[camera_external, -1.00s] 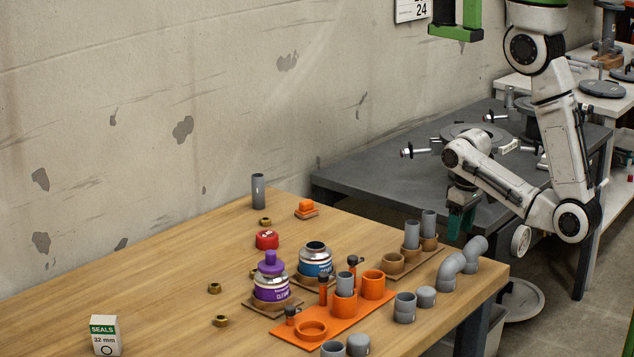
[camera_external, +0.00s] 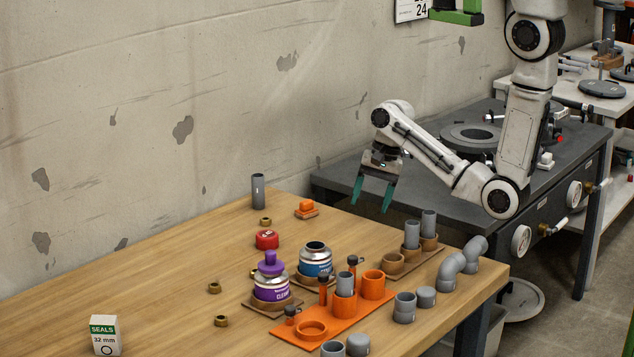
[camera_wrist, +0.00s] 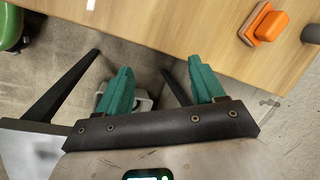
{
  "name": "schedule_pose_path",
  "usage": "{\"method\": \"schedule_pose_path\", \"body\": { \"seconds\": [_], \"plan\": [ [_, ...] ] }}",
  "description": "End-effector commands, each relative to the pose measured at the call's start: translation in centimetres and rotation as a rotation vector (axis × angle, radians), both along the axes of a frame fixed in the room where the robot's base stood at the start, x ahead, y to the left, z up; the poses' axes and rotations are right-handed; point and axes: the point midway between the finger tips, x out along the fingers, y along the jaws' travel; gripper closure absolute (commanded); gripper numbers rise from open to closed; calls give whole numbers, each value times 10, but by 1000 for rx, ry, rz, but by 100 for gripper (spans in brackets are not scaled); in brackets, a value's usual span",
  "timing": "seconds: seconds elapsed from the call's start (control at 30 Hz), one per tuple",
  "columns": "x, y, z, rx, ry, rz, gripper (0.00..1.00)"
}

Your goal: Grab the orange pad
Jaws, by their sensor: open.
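The orange pad (camera_external: 306,205) sits on a brown base near the back edge of the wooden table. In the wrist view the orange pad (camera_wrist: 269,26) is at the upper right, near the table edge. My gripper (camera_external: 371,203) is open and empty, with teal fingers pointing down. It is in the air to the right of the pad, apart from it. In the wrist view my gripper (camera_wrist: 162,82) has its two fingers spread, with the floor and table legs showing beyond them.
A grey upright pipe (camera_external: 258,191) and a brass nut (camera_external: 265,222) stand left of the pad. A red cap (camera_external: 267,240), a purple-topped can (camera_external: 271,280) and an orange tray (camera_external: 340,318) with fittings are nearer the front. A grey bench (camera_external: 335,182) is behind right.

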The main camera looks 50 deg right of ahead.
Motion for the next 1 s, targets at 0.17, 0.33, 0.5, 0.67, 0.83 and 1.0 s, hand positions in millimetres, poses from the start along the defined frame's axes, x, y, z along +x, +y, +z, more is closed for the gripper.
{"method": "schedule_pose_path", "body": {
  "seconds": [0.17,0.33,0.5,0.67,0.83,1.0],
  "plan": [
    [55,37,41,107,98,-283,32],
    [89,64,71,173,213,-526,32],
    [105,78,88,200,287,-666,32],
    [108,84,83,204,309,-705,32],
    [110,94,58,204,309,-705,32],
    [111,100,41,203,308,-704,32]
  ]
}}
